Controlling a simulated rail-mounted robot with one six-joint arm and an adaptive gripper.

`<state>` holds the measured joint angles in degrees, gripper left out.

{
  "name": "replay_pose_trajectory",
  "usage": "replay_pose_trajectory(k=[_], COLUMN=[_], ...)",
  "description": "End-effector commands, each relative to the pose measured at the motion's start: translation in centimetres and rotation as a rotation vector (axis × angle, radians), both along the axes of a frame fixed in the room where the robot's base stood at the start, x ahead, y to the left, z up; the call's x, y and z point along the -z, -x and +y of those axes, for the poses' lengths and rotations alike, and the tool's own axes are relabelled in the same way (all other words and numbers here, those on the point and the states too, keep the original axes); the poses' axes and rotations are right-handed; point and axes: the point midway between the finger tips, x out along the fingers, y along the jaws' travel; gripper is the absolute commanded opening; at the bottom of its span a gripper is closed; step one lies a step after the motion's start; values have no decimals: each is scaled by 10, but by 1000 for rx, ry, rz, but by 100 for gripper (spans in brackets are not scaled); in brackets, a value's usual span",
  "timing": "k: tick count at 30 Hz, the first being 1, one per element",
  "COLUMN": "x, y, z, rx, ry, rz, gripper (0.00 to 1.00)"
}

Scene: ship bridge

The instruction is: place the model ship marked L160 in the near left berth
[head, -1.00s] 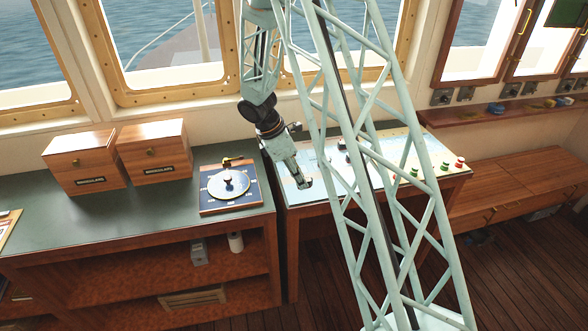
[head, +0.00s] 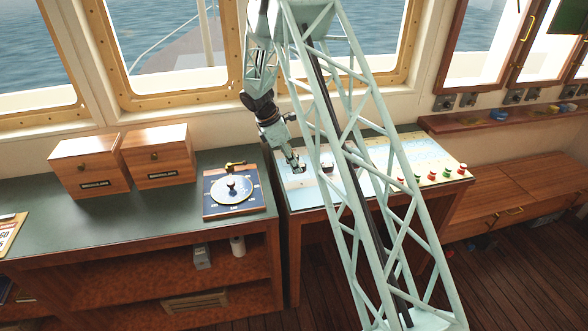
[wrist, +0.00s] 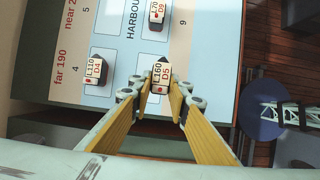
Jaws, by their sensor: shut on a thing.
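The model ship marked L160 (wrist: 161,73), with a white label and a red dot, is between my fingertips in the wrist view. My gripper (wrist: 158,92) is shut on it, with the yellow finger pads on either side. I cannot tell whether the ship touches the board. The harbour board (wrist: 205,60) has pale berth rectangles and red lettering that reads in part "near" and "far 190". In the head view my gripper (head: 298,168) is over the left part of the board (head: 310,197). The ship is too small to read there.
A ship marked L110 (wrist: 95,69) stands left of mine, and one marked L170 (wrist: 156,13) stands beyond it. A dial instrument (head: 232,190) and two wooden boxes (head: 90,167) stand on the left counter.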

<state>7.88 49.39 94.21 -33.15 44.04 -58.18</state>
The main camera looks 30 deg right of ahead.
Motion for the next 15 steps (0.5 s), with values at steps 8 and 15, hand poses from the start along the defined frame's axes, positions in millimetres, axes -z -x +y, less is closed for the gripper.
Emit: replay_pose_trajectory(k=[8, 15], x=[2, 2], y=[-20, -21], z=[-6, -6], rx=[0, 0], ry=[0, 0], rz=[0, -1], gripper=[8, 8])
